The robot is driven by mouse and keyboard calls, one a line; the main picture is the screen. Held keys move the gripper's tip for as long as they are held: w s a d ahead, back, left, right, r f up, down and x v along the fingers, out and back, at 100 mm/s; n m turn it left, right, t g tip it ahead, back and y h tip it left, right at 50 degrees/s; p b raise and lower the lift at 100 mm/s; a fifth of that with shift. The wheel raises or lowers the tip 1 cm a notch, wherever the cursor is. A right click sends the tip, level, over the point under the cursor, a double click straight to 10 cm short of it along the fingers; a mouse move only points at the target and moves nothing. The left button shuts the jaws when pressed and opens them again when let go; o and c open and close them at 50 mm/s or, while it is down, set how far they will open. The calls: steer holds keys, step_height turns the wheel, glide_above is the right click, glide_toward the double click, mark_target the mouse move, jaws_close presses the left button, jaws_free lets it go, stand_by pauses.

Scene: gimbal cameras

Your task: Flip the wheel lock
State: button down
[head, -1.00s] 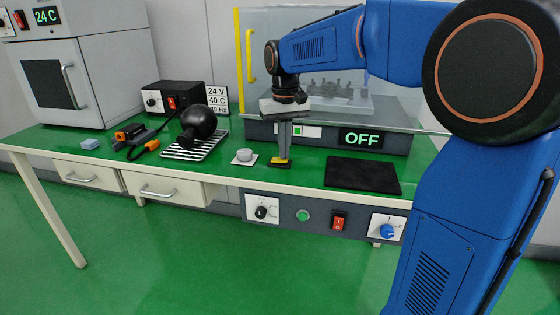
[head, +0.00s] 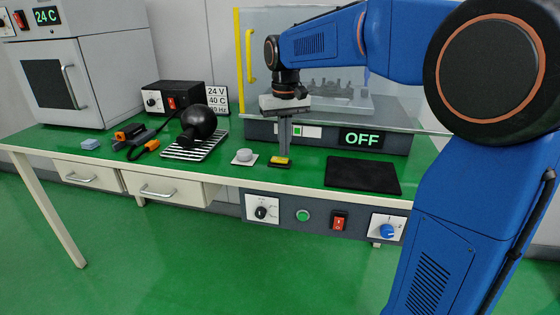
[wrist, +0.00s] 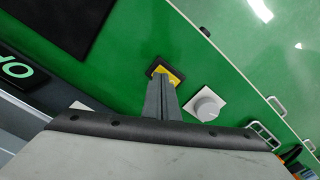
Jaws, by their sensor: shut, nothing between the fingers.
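A small black block with a yellow top (head: 280,161), which looks like the wheel lock, sits near the front edge of the green bench. It also shows in the wrist view (wrist: 166,72), partly hidden behind my fingers. My gripper (head: 285,153) points down with its fingers together and empty. Its tips are at or just above the block's back right side; I cannot tell whether they touch. In the wrist view my fingertips (wrist: 161,82) overlap the yellow part.
A grey knob on a white plate (head: 244,156) is close on the left. A black mat (head: 363,175) lies to the right. Behind stands a clear-fronted cabinet with an OFF display (head: 361,139). A black round-bodied object (head: 198,122) rests on a striped tray (head: 178,154).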

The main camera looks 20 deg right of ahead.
mark_target(284, 160)
steer(key=shift+r, duration=2.6)
steer(key=s+d+f+t, duration=0.1)
steer(key=s+f, duration=0.4)
steer(key=s, duration=0.5)
steer(key=s+d+f+t, duration=0.2)
steer(key=s+f, duration=0.3)
steer(key=s, duration=0.5)
steer(key=s+d+f+t, duration=0.1)
steer(key=s+d+f, duration=0.1)
steer(key=s+f, duration=0.4)
steer(key=s, duration=0.4)
steer(key=shift+d+t, duration=0.3)
steer(key=shift+t, duration=0.1)
